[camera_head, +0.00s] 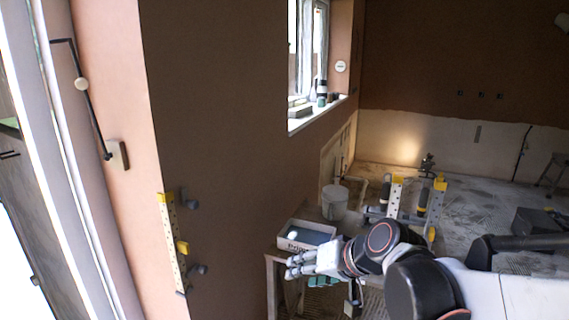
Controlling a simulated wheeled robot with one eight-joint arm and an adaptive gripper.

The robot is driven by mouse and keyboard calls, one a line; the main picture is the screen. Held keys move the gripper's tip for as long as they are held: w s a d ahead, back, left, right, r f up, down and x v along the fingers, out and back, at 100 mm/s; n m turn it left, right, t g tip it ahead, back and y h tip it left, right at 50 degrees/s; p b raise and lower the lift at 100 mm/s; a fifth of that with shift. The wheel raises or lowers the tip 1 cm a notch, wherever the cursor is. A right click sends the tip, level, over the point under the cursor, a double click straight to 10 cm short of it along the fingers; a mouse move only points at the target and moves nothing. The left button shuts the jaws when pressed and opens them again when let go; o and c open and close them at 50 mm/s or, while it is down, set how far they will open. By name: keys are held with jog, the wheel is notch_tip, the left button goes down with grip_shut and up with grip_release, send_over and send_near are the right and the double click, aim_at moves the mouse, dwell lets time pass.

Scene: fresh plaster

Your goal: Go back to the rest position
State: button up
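My gripper (289,267) is at the lower middle of the head camera view, at the end of my white and black arm, which comes in from the lower right. Its fingers point left, in front of a small stand. They are small in view, and I cannot tell whether they are open or shut. No held object can be made out.
A brown plaster wall (215,150) with a yellow perforated rail (172,245) fills the left. Small items stand on the windowsill (318,115). A white bucket (335,203), a yellow-topped step ladder (433,210) and a dark box (536,222) stand behind my arm. Some floor (475,195) is open.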

jog(key=s+d+h, duration=0.6)
jog(key=s+d, duration=0.9)
jog(key=s, duration=0.2)
jog(key=shift+f, duration=0.25)
dwell(1.1)
